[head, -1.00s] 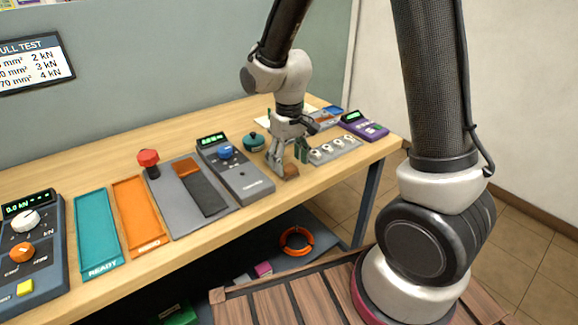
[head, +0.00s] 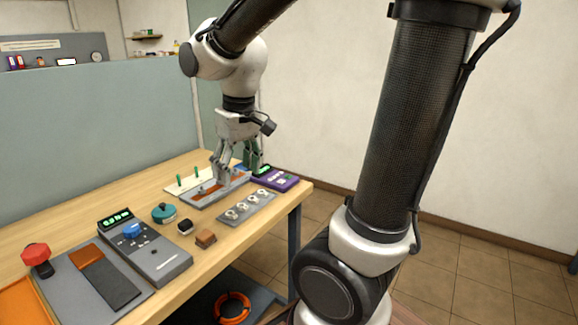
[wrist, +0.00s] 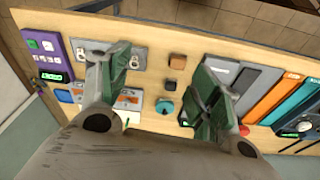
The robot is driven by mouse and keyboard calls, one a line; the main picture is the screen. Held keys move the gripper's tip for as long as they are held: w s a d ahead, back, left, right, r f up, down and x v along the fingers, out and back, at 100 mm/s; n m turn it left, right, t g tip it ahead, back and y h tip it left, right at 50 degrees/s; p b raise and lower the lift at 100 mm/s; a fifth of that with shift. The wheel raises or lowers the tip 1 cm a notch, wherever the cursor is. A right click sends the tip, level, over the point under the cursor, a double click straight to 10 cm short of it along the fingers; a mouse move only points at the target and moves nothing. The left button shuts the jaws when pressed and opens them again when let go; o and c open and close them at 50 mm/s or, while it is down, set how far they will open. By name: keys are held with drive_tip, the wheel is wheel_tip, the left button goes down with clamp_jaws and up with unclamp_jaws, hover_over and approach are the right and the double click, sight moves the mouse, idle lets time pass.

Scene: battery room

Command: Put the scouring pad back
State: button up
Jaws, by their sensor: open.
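No thing is plainly marked as the scouring pad. A small brown block (head: 205,239) stands near the table's front edge; it also shows in the wrist view (wrist: 177,61). A grey tray (head: 196,203) with a rust-brown surface lies farther back; I cannot tell whether a pad lies in it. A small black-topped piece (head: 185,227) sits beside the block. My gripper (head: 236,172) is above the grey tray, its fingers partly hiding it. In the wrist view my gripper (wrist: 163,88) has its fingers wide apart, with nothing held between them.
A plate with several metal rings (head: 246,207) lies at the front right, a purple meter (head: 280,179) behind it. A teal round pot (head: 164,213), grey meter (head: 145,250) and red knob (head: 37,256) stand leftward. Bare wood surrounds the block. An orange ring (head: 232,308) lies below.

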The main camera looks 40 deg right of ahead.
drive_tip(key=s+d+r+m+t, duration=0.2)
drive_tip(key=s+d, duration=0.5)
drive_tip(key=s, duration=0.5)
drive_tip(key=shift+s+r, duration=0.2)
drive_tip(key=shift+r, duration=0.5)
